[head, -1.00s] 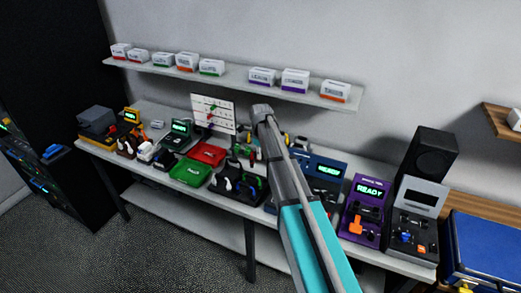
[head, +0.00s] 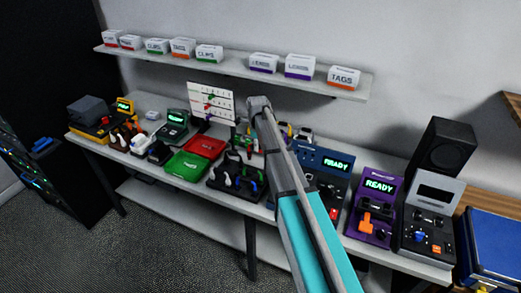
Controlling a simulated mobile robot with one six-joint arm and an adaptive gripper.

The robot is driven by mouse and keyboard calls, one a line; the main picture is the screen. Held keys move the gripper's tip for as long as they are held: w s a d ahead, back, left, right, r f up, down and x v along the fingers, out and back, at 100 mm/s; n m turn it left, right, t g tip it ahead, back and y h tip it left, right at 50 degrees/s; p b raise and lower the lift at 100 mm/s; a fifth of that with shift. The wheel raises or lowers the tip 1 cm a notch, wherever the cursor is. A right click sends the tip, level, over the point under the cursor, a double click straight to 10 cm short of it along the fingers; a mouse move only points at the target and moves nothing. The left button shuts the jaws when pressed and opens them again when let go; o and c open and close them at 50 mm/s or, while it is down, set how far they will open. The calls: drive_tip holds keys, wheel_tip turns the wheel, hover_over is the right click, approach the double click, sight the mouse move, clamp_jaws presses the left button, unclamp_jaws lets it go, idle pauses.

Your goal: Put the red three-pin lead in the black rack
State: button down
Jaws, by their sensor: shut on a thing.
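A black rack-like tray (head: 216,183) stands on the workbench, just right of the green tray, with several dark upright pieces in or behind it. I cannot make out the red three-pin lead in the head view. My arm rises from the bottom middle across the bench, and its far grey end is right of the white board. My gripper does not show; it is hidden behind the arm or too small to tell. What it holds cannot be seen.
A green tray (head: 185,166) and a red tray (head: 206,146) lie left of the black tray. A blue device (head: 325,160) and a purple device (head: 375,200) stand to the right. A shelf (head: 225,69) with labelled boxes hangs above. A black cabinet (head: 60,200) stands at left.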

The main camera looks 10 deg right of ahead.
drive_tip(key=shift+w+f+b, duration=0.15)
drive_tip(key=shift+f+b, duration=0.35)
drive_tip(key=shift+f, duration=0.2)
drive_tip(key=shift+d, duration=0.1)
drive_tip(key=shift+f, duration=0.15)
drive_tip(key=shift+f+b, duration=2.55)
drive_tip(key=shift+b, duration=0.2)
drive_tip(key=shift+f+b, duration=0.85)
drive_tip(key=shift+f, duration=0.05)
idle(1.1)
drive_tip(key=c, duration=0.5)
unclamp_jaws()
drive_tip(key=shift+o, duration=0.3)
